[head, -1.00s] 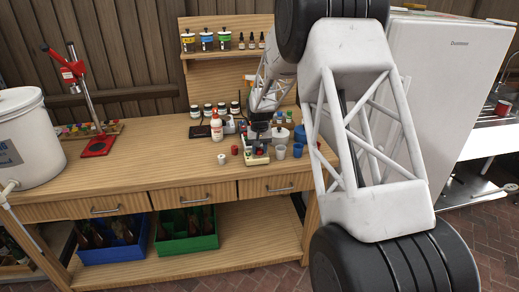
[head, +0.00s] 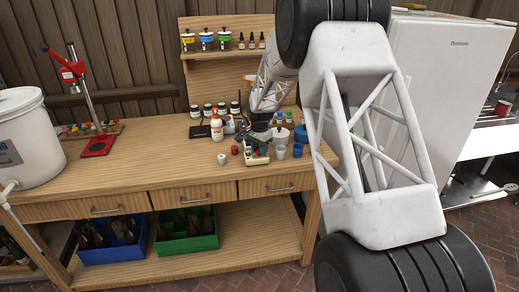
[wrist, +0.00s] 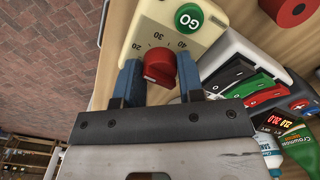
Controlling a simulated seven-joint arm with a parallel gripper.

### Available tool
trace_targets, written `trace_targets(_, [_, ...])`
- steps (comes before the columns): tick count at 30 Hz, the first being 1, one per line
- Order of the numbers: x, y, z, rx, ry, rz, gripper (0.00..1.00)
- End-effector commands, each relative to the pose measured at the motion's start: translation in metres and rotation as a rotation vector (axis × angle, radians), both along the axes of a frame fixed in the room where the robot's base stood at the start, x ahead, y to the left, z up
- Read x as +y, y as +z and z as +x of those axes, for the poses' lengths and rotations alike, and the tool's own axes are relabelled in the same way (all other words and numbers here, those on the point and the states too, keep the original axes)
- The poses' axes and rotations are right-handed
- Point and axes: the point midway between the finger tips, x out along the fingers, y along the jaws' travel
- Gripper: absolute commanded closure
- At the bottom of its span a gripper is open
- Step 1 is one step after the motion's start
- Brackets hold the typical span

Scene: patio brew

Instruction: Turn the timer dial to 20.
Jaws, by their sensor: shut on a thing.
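The timer (wrist: 151,25) is a cream box with a green GO button (wrist: 188,18) and a red dial (wrist: 159,66). The numbers 20, 30 and 40 show around the dial. My gripper (wrist: 160,72) has its two blue fingers on either side of the dial, shut on it. I cannot read for certain which number the dial points to. In the head view the timer (head: 256,158) stands near the front of the bench, with my gripper (head: 258,146) over it and hiding much of its top.
A grey device with black, green and red switches (wrist: 250,85) lies close beside my gripper. A white bottle with a red cap (head: 217,128) stands behind. The bench's left middle is clear.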

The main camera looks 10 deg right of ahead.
Motion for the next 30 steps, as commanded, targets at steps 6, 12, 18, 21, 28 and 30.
trace_targets(6, [-0.0002,0.0004,0.0003,0.0,-0.038,0.0,0.88])
trace_targets(12, [-0.0002,0.0003,0.0003,0.0,-0.042,0.0,0.88])
trace_targets(18, [-0.0002,0.0004,0.0003,0.0,-0.041,0.0,0.57])
trace_targets(21, [-0.0002,0.0003,0.0003,0.0,-0.041,0.0,0.42])
trace_targets(28, [-0.0001,0.0002,0.0001,0.0,-0.04,0.0,0.39])
trace_targets(30, [-0.0001,0.0005,0.0001,0.0,-0.04,0.0,0.39])
